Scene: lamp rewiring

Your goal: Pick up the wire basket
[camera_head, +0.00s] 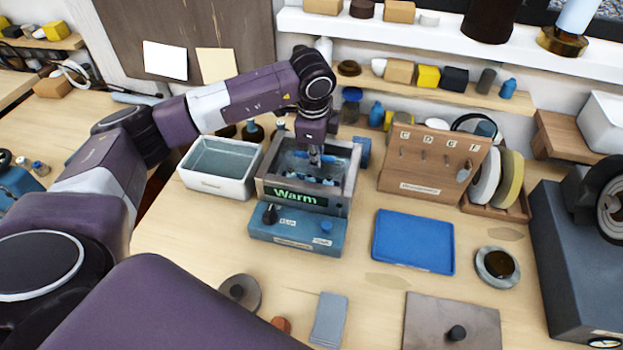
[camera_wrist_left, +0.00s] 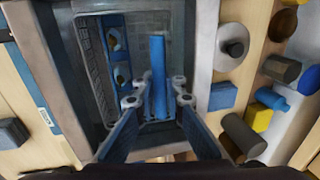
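The heated bath (camera_head: 348,178), a grey tank with a lit "Warm" display, stands in the middle of the bench. Inside it lies a basket, mostly hidden in the head view; its dark mesh side (camera_wrist_left: 97,75) shows in the left wrist view. A blue bar (camera_wrist_left: 158,70), apparently its handle, runs above it. My left gripper (camera_head: 314,158) points down into the tank. In the left wrist view my left gripper (camera_wrist_left: 157,99) is open, with one finger on each side of the blue bar and gaps visible. My right gripper is not in view.
A white tub (camera_head: 192,182) stands just left of the bath. A blue control box (camera_head: 268,236) is in front. A blue tray (camera_head: 412,242) lies to the right, with a wooden rack (camera_head: 425,185) behind it. Bare bench lies left of the control box.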

